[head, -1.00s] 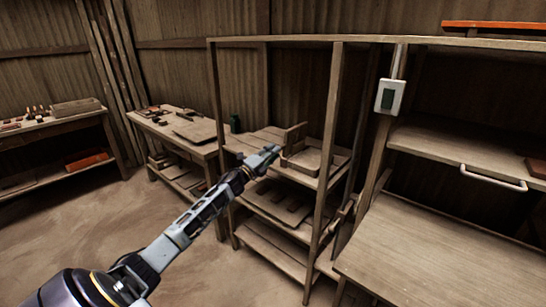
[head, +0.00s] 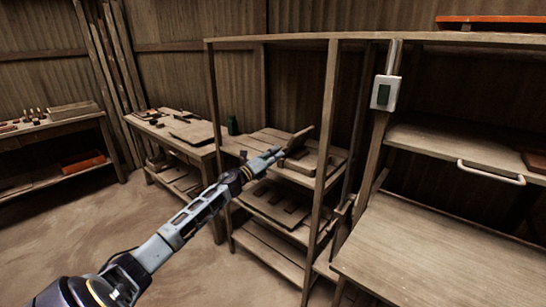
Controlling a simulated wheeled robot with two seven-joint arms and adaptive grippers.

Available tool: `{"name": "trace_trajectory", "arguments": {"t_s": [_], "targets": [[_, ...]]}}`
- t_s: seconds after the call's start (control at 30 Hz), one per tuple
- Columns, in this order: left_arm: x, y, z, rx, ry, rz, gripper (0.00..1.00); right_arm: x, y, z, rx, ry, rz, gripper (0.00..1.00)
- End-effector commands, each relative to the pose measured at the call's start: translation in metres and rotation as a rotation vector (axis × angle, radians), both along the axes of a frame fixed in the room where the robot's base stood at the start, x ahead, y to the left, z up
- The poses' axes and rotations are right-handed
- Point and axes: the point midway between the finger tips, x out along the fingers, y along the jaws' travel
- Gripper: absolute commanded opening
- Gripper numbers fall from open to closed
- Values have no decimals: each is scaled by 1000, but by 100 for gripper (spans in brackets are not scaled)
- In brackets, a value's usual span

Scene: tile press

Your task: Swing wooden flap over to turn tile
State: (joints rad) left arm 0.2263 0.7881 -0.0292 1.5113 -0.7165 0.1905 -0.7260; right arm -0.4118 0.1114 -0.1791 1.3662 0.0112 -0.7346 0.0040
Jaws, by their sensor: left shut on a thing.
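The wooden flap (head: 301,137) is a small pale board at the top shelf of the open wooden rack, and it stands tilted up to the right. My left gripper (head: 280,153) reaches in from the lower left and is shut on the flap's near lower side; the fingertips are small and the exact contact is hard to see. The wooden press base (head: 313,163) lies under and right of the flap, partly hidden by my gripper. I cannot make out a tile on it. My right gripper is not in view.
The rack's front post (head: 329,130) stands just right of the press. A shelf of dark tiles (head: 272,200) lies below. A white switch box (head: 385,93) and a bare bench (head: 440,250) are on the right.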

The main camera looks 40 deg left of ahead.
Motion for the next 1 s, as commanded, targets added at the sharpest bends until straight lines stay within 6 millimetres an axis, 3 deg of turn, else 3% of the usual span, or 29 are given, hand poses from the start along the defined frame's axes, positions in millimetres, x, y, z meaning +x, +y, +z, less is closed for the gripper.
{"name": "trace_trajectory", "arguments": {"t_s": [0.53,0.57,0.7,1.0], "targets": [[0,-4,-4,19,4,-4,0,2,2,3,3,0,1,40],[0,-4,-4,18,4,-4,30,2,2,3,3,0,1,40],[0,-3,-3,17,2,-3,48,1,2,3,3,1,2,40],[0,-2,-2,17,0,-1,49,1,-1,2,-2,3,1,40]]}}
